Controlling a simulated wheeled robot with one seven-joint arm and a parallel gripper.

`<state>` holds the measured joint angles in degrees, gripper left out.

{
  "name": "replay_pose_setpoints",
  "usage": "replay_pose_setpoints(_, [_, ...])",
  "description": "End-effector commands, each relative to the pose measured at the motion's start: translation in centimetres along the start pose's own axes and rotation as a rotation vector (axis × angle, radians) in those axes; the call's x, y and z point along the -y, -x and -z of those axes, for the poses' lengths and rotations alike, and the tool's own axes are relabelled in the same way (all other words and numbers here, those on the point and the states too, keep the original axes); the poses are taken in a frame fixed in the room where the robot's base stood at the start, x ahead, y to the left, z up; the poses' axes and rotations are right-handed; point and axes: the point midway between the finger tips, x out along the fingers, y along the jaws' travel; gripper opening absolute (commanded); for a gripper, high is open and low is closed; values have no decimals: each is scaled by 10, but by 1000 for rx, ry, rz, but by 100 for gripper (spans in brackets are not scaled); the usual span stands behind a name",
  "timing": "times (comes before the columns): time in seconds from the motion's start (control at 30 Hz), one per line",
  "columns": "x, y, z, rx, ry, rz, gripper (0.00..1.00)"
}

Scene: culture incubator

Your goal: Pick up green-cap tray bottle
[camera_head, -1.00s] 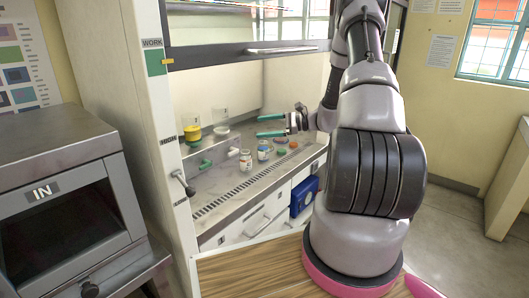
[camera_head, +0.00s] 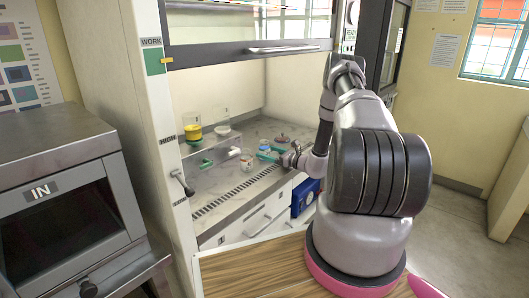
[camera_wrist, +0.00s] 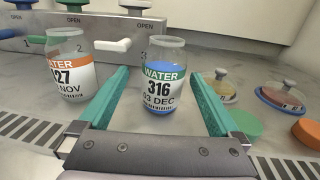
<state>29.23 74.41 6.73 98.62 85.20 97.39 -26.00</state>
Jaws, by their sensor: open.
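My gripper (camera_wrist: 160,78) is open, with one teal finger on each side of this bottle and visible gaps on both sides. In the head view my gripper (camera_head: 268,153) is low over the bench and hides this bottle. A green disc like a cap (camera_wrist: 244,122) lies on the bench, partly hidden by the right finger.
An orange-banded bottle (camera_wrist: 68,72) stands just outside the left finger; it also shows in the head view (camera_head: 246,161). A grey valve panel (camera_wrist: 105,30) with a white spout is behind. Lidded dishes (camera_wrist: 284,94) and an orange cap (camera_wrist: 307,132) lie right. A raised sash (camera_head: 250,50) is above.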

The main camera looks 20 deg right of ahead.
Motion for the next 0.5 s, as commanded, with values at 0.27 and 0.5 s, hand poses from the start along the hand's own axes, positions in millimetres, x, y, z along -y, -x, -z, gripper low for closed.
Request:
replay_pose_setpoints(0.27, [3,-25,-2,0,2,-3,99])
replay_pose_setpoints(0.5, [4,-53,-2,-1,0,0,99])
